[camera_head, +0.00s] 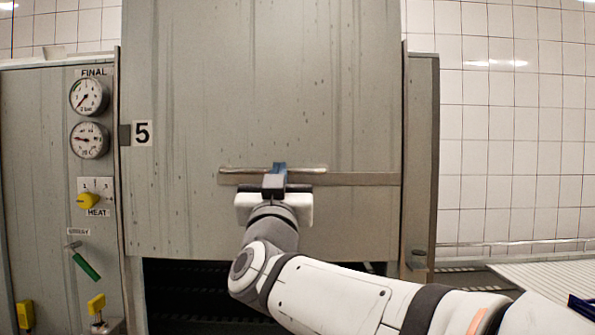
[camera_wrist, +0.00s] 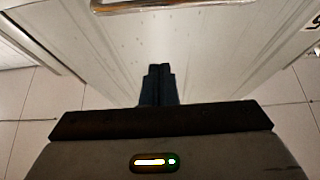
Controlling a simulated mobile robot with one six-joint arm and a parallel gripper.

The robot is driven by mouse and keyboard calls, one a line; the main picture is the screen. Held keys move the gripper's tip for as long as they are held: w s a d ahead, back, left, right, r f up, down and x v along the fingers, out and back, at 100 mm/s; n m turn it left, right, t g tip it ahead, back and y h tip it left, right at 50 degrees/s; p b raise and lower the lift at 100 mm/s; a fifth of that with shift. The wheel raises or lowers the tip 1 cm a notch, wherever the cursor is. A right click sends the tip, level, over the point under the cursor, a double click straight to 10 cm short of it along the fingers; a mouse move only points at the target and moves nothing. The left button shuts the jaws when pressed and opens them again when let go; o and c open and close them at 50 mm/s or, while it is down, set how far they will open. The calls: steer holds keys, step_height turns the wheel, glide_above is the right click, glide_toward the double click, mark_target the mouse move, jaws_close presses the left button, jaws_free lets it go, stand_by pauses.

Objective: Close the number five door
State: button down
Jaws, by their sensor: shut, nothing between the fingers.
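The number five door (camera_head: 260,90) is a grey metal panel with a "5" label (camera_head: 142,133) at its left edge. Its lower edge hangs above a dark opening (camera_head: 190,290), so it stands partly raised. A horizontal bar handle (camera_head: 235,174) crosses its lower half; it also shows in the wrist view (camera_wrist: 115,8). My gripper (camera_head: 278,168) is shut and empty, in front of the handle's right part. In the wrist view the closed fingers (camera_wrist: 158,72) point at the door face, with the handle apart from them. Contact with the door cannot be told.
A left side panel carries gauges (camera_head: 89,96), a yellow heat knob (camera_head: 88,201), a green-handled lever (camera_head: 85,266) and yellow levers (camera_head: 96,304). A frame post (camera_head: 420,170) stands right of the door. A ribbed pale surface (camera_head: 545,285) lies at lower right.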

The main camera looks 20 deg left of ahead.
steer(key=p+x, duration=0.4)
steer(key=x, duration=0.6)
glide_toward(283, 146)
steer(key=shift+w+d+r, duration=0.1)
steer(key=shift+w+r, duration=0.4)
steer(key=shift+w, duration=0.35)
